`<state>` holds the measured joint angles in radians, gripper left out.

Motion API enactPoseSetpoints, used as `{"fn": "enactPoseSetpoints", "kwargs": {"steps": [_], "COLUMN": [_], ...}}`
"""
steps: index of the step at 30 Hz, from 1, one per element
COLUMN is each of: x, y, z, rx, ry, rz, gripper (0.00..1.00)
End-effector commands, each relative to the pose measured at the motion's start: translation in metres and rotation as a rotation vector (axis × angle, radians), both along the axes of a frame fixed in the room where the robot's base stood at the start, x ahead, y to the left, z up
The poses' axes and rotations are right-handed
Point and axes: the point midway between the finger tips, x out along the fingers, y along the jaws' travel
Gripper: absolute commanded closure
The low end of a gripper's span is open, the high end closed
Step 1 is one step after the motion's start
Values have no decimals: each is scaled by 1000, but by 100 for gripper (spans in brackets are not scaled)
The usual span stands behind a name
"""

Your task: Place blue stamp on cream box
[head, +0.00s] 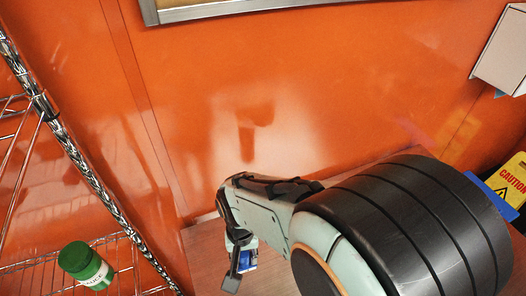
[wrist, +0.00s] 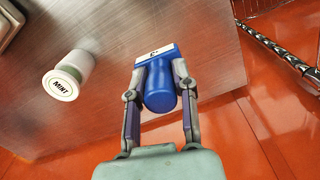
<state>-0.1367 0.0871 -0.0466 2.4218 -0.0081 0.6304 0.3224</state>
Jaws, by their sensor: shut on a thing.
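The blue stamp (wrist: 160,88) is between the two fingers of my gripper (wrist: 160,90) in the wrist view. It has a round blue handle and a wider head with a white label bearing a dark letter. My gripper is shut on the handle. In the head view, a small blue part of the stamp (head: 248,258) shows beside my gripper (head: 238,262), low in the middle of the picture. My arm hides much of that area. I see no box that I can tell to be the cream box in either view.
A green-lidded jar (head: 85,264) sits on the wire shelf (head: 120,243) at left. A yellow caution sign (head: 512,180) stands at right. Orange walls lie behind.

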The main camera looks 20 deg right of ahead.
Motion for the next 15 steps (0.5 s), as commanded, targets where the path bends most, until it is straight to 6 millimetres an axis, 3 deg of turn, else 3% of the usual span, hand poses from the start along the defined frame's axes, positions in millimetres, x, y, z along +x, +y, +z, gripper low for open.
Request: {"fn": "enactPoseSetpoints", "kwargs": {"steps": [4,8,11,15], "x": [12,8,-12,-62], "y": [-54,-120,-176,-246], "z": [5,8,10,13], "rx": [-1,0,-1,-1], "ry": [0,0,1,1], "rz": [-226,-481,-696,-995], "gripper": [100,100,100,100]}}
